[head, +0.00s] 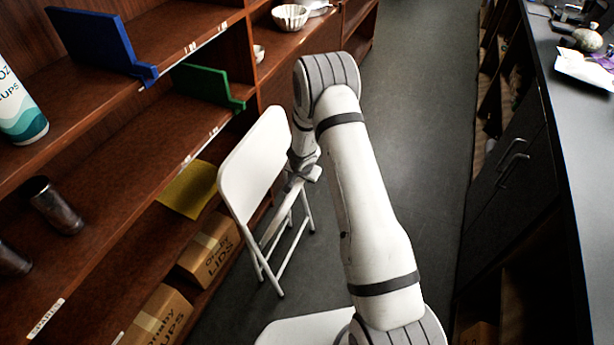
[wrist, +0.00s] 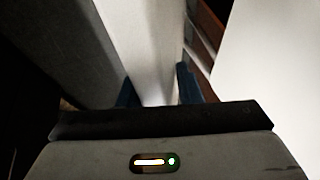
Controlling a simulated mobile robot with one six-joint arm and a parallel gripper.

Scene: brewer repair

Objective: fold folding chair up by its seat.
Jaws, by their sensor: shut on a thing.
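The white folding chair (head: 252,165) stands on the floor beside the shelves in the head view, with its backrest up and its thin legs below. Its seat shows only as a narrow pale strip, partly hidden by the backrest and my arm. My gripper (head: 302,178) is at the seat, just right of the backrest. In the wrist view my gripper (wrist: 157,90) has its dark blue fingers on either side of the pale seat (wrist: 155,55), shut on it. The bright white backrest (wrist: 275,85) fills the right side there. The seat's exact angle is hard to tell.
Wooden shelves (head: 110,190) run along the left, close to the chair. Cardboard boxes (head: 208,250) and a yellow item (head: 188,189) lie on them. A dark counter (head: 570,140) runs along the right. The grey aisle floor (head: 410,130) beyond the chair is clear.

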